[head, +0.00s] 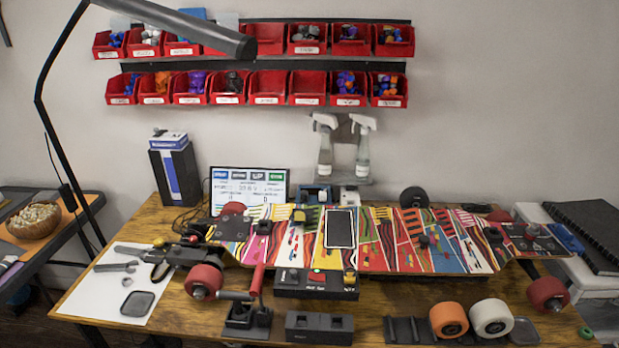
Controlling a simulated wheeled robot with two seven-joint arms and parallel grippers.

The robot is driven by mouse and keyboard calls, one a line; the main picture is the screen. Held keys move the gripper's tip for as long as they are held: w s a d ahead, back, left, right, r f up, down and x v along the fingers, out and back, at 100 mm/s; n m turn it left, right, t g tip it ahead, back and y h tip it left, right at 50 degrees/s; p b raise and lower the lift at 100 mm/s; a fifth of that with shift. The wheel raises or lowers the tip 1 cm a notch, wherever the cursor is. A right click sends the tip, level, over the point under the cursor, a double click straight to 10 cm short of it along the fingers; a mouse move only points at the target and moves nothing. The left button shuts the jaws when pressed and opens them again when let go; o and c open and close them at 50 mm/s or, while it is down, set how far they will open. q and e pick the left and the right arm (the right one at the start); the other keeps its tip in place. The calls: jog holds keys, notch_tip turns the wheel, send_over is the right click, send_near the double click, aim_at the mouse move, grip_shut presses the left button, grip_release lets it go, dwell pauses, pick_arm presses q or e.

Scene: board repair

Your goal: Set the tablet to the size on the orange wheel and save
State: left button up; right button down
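The orange wheel (449,320) stands at the front right of the table, beside a cream wheel (491,318). Any size marking on it is too small to read. A tablet-like screen (248,187) stands upright at the back left of the table, behind the skateboard. It is lit white, with a row of blue, grey, dark and green boxes along its top and small text that I cannot read clearly. Neither of my grippers can be made out in the head view.
A colourful skateboard (385,250) with red wheels spans the table. A black box with a red button (316,283) sits before it. A white sheet with tools (103,295) lies at left. Spray bottles (326,150) stand behind; red bins (268,88) hang on the wall.

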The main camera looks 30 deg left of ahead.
dwell(0.8)
pick_arm(q)
grip_shut()
dwell(1.5)
